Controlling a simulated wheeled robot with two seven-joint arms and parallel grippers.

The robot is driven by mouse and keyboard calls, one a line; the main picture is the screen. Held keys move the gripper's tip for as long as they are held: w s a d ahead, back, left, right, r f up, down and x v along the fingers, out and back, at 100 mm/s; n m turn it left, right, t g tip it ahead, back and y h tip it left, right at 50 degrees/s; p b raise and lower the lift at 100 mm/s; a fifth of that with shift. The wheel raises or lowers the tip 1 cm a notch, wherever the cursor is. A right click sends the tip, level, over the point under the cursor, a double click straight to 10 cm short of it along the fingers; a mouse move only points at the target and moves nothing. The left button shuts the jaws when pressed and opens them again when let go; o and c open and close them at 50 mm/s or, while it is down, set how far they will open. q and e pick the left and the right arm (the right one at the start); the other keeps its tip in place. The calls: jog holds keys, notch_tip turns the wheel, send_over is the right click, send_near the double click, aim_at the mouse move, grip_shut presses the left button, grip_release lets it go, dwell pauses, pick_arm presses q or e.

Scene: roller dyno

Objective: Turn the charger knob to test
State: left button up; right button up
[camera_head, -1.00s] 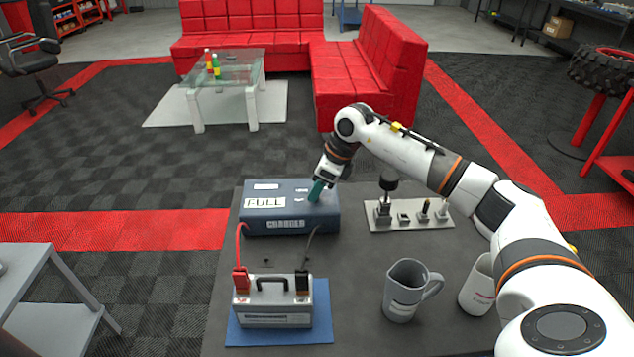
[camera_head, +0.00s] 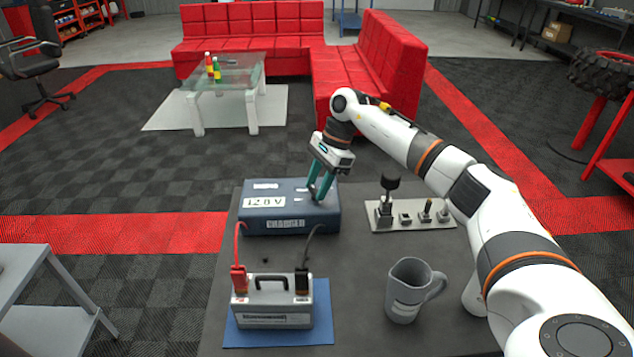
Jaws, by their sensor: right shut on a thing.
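The blue charger box (camera_head: 265,222) stands at the back left of the dark table. Its display (camera_head: 264,202) reads 12.0 V. My right gripper (camera_head: 316,200) points down at the right part of the charger's top, with its green fingers closed there. The knob is hidden by the fingers, so its pointer cannot be read. The battery (camera_head: 272,312) sits in front on a blue mat (camera_head: 320,325), with a red clamp (camera_head: 238,280) and a black clamp (camera_head: 302,281) on it. My left gripper is out of view.
A plate with levers and switches (camera_head: 410,217) lies right of the charger. A grey mug (camera_head: 405,290) stands at the front right. A white cup (camera_head: 475,297) is mostly covered by my right arm. Bare table lies between the charger and the mug.

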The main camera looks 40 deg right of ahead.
jog(key=shift+w+d+r+n, duration=0.25)
jog(key=shift+d+n, duration=0.05)
jog(key=shift+n, duration=0.4)
jog(key=shift+d, duration=0.1)
jog(key=o, duration=0.8)
jog(key=shift+o, duration=0.9)
jog(key=shift+w+d+f+g, duration=0.1)
jog(key=shift+d+f+g, duration=0.05)
jog(key=shift+f+g, duration=0.2)
jog(key=shift+r+b, duration=0.3)
jog(key=d+f+v, duration=0.1)
jog(key=d+v, duration=0.1)
jog(key=v, duration=0.9)
jog(key=shift+w+d+r+m, duration=0.2)
jog(key=shift+d+r+m, duration=0.1)
jog(key=shift+r, duration=0.1)
